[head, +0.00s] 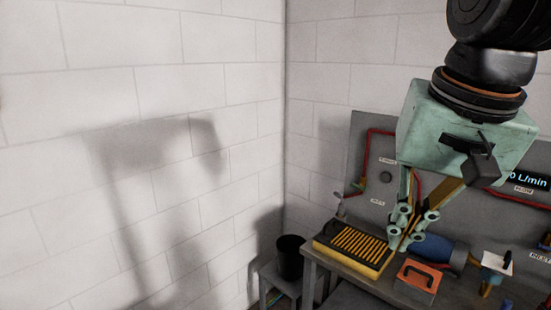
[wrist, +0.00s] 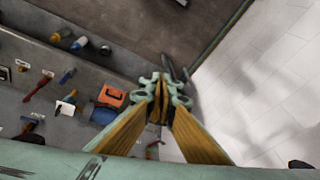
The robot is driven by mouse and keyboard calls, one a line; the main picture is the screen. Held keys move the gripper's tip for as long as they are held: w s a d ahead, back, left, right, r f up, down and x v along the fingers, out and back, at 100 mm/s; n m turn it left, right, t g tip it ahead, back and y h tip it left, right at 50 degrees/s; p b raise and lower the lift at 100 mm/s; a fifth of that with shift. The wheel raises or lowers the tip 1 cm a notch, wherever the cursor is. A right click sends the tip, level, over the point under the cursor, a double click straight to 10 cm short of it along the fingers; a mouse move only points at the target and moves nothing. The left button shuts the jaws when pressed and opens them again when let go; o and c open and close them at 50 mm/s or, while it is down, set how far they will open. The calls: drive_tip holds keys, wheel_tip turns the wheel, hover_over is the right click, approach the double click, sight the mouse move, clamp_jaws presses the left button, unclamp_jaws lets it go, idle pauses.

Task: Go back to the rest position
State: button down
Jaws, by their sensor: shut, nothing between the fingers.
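My gripper (head: 401,240) hangs from the arm at the right of the head view, above the workbench. It has a pale green body and linkages with yellow-brown fingers. Its fingers are together with nothing between them. In the wrist view the shut gripper (wrist: 160,92) points away from the camera, with its two fingers meeting at the middle. In the head view it covers part of the bench and panel behind it.
The bench (head: 335,264) bears a yellow slotted tray (head: 352,246), an orange box with a black handle (head: 417,278) and a blue cylinder (head: 433,248). A grey panel with red pipes (head: 368,150) stands behind. A black bucket (head: 289,257) stands left on a stool.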

drive_tip(key=s+f+n+b, duration=0.1)
drive_tip(key=s+f+n, duration=0.1)
drive_tip(key=s+f, duration=0.2)
drive_tip(key=s+f+n+b, duration=0.1)
drive_tip(key=s+f+n, duration=0.1)
drive_tip(key=s, duration=0.8)
drive_tip(key=shift+d+f+b, duration=0.35)
drive_tip(key=shift+d+f, duration=0.05)
drive_tip(key=shift+f, duration=0.5)
drive_tip(key=shift+w, duration=0.1)
